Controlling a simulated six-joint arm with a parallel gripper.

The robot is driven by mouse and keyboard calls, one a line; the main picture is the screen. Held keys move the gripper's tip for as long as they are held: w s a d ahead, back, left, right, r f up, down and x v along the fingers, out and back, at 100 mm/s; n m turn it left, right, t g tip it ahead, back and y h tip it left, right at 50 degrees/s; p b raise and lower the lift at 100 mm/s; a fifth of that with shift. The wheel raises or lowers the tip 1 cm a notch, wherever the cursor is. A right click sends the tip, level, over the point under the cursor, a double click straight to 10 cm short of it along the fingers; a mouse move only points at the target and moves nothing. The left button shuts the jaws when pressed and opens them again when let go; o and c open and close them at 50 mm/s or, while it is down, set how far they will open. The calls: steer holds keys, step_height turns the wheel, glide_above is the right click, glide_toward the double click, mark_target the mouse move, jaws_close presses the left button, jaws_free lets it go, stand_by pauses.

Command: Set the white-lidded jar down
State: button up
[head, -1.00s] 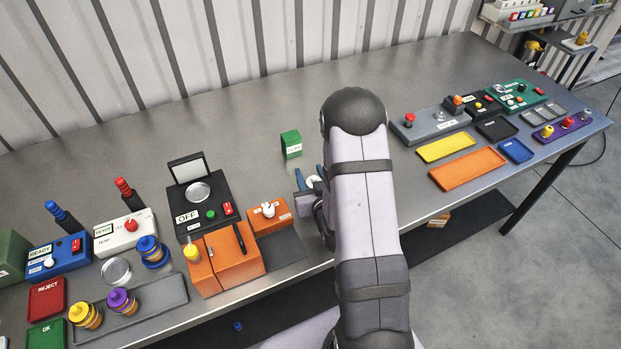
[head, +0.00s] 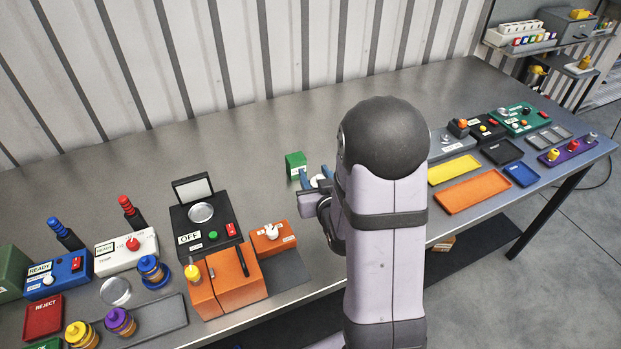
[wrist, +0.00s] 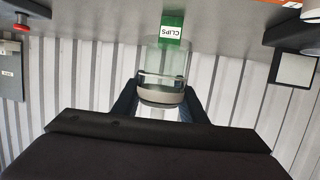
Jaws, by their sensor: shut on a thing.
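My gripper (head: 314,178) is over the middle of the bench, just in front of a green box in the head view. Its blue fingers are shut on the jar, which is clear glass with a pale lid. In the wrist view the jar (wrist: 162,72) sits between the fingertips (wrist: 160,100), its lid end towards me. In the head view only a bit of the white lid (head: 317,180) shows beside my arm. I cannot tell whether the jar's base touches the bench.
The green box (head: 296,165), labelled CLIPS in the wrist view (wrist: 172,28), stands just beyond the jar. The bench (head: 270,125) is bare around and behind it. An orange switch box (head: 272,238) and a black lidded device (head: 203,215) stand left. Yellow (head: 454,169) and orange trays (head: 474,191) lie right.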

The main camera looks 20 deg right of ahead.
step_height(320, 180, down, 5)
steer(key=a+b, duration=0.2)
steer(key=w+a+r+n+y+b, duration=0.1)
steer(key=w+a+r+n+y, duration=0.1)
steer(key=w, duration=0.8)
steer(key=w+a+r+n+y+b, duration=0.1)
steer(key=w+a+r+n+y, duration=0.2)
steer(key=w+a+y, duration=0.3)
steer(key=w+n, duration=0.1)
steer(key=w, duration=0.3)
steer(key=shift+a+r+g, duration=0.2)
steer(key=shift+a+g, duration=0.2)
steer(key=shift+s, duration=0.1)
steer(key=shift+f+p, duration=0.6)
steer(key=shift+f, duration=2.3)
steer(key=shift+f, duration=0.15)
steer(key=shift+f+p, duration=0.55)
steer(key=shift+f, duration=1.4)
